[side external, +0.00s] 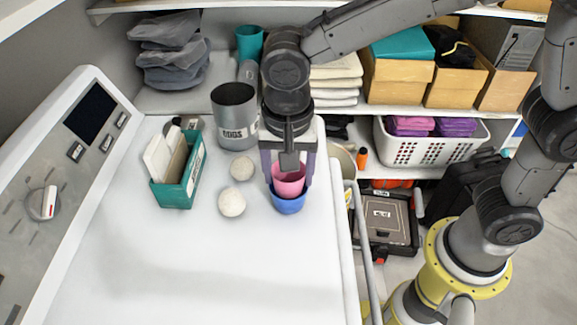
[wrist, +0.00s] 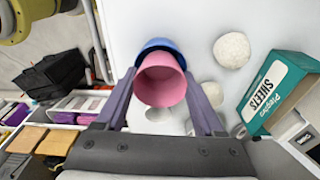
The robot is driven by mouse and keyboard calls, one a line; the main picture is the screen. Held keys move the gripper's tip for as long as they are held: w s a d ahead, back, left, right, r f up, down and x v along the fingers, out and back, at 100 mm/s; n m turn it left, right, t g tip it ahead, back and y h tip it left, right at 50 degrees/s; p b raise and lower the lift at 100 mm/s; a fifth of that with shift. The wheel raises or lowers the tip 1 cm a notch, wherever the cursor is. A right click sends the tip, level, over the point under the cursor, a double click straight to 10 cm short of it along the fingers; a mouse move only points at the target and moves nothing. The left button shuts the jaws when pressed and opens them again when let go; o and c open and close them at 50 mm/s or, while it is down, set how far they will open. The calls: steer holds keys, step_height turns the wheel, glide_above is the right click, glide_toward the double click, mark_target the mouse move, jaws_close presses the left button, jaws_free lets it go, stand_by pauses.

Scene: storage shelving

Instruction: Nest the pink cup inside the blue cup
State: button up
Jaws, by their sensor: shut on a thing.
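The pink cup (side external: 288,181) is upright between the fingers of my gripper (side external: 288,178), which is shut on it. The blue cup (side external: 288,204) stands on the white machine top directly below. In the side view the pink cup's lower part is hidden by the blue cup's rim, so its base appears to be inside it. In the wrist view the pink cup (wrist: 160,82) covers most of the blue cup (wrist: 160,46), whose rim shows just beyond it. How deep the pink cup sits cannot be told exactly.
Two pale wool balls (side external: 232,203) lie left of the cups. A green sheets box (side external: 177,172) and a grey canister (side external: 235,115) stand farther left and behind. The machine's right edge (side external: 338,220) is close to the cups. The front of the white top is clear.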

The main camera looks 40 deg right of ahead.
stand_by(0.4)
steer(key=o, duration=1.3)
steer(key=r, duration=0.4)
steer(key=a+r, duration=0.1)
steer(key=r, duration=0.4)
steer(key=s+r, duration=0.1)
steer(key=r, duration=0.3)
steer(key=shift+a+r, duration=0.15)
steer(key=shift+r, duration=0.25)
